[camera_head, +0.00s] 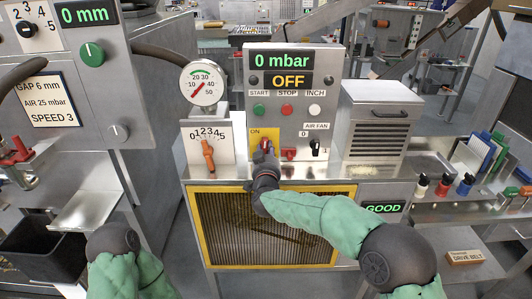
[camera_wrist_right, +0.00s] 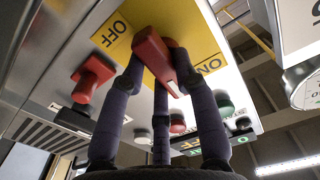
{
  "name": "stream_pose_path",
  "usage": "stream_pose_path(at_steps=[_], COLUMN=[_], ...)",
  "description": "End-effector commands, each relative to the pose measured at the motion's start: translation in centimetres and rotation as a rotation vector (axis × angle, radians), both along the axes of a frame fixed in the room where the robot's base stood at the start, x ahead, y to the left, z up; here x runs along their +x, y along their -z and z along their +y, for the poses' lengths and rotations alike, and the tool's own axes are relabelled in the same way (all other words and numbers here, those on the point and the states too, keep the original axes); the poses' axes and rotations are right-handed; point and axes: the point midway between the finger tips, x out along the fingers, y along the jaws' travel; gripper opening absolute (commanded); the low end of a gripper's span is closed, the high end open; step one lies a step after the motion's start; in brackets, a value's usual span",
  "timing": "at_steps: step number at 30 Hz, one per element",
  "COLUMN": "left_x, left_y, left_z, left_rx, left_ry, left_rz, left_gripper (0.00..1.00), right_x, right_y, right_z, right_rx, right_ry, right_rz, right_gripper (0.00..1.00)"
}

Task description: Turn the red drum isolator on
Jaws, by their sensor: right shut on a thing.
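The red drum isolator (camera_head: 264,143) is a red handle on a yellow plate (camera_head: 257,133), low on the left of the grey control panel. "ON" shows at the plate's upper left. My right gripper (camera_head: 266,152) is at the handle and partly covers it. In the right wrist view the dark fingers (camera_wrist_right: 158,66) are shut around the red handle (camera_wrist_right: 153,57), with the "OFF" and "ON" labels on either side. The handle's exact angle is hard to tell. The panel display (camera_head: 290,81) reads "OFF", under "0 mbar". My left gripper is out of view.
Start, stop and inch buttons (camera_head: 287,110) sit above the isolator. A red knob (camera_head: 289,153) and the black air fan switch (camera_head: 315,147) are close on its right. An orange lever (camera_head: 208,154) stands left, below a round gauge (camera_head: 202,83). A yellow-framed grille (camera_head: 197,237) is below.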

Motion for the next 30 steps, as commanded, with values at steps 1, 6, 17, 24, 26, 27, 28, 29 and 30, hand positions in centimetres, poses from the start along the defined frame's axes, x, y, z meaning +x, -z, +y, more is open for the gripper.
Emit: stream_pose_path(at_steps=[1,6,17,24,26,27,28,29,30], left_x=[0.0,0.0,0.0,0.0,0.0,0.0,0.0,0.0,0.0], left_y=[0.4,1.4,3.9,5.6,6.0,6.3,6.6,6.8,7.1], left_z=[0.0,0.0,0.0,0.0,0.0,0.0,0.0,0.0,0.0], left_rx=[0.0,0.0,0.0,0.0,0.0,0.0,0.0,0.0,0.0], left_ry=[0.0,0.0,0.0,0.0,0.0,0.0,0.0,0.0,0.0], left_rz=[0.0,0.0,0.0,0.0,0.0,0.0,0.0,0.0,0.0], left_gripper=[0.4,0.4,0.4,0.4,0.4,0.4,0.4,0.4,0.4], right_x=[0.0,0.0,0.0,0.0,0.0,0.0,0.0,0.0,0.0], right_y=[0.2,0.3,0.6,0.7,0.8,0.8,0.8,0.9,0.9], right_z=[0.0,0.0,0.1,0.2,0.2,0.2,0.2,0.3,0.3], right_rx=[0.032,0.169,0.513,0.741,0.798,0.836,0.864,0.892,0.93], right_ry=[0.0,-0.001,0.0,0.0,-0.001,0.0,0.0,0.0,-0.001], right_rz=[0.0,-0.001,-0.001,0.0,0.0,0.0,0.0,0.001,0.001], right_gripper=[0.0,0.0,0.0,0.0,0.0,0.0,0.0,0.0,0.0])
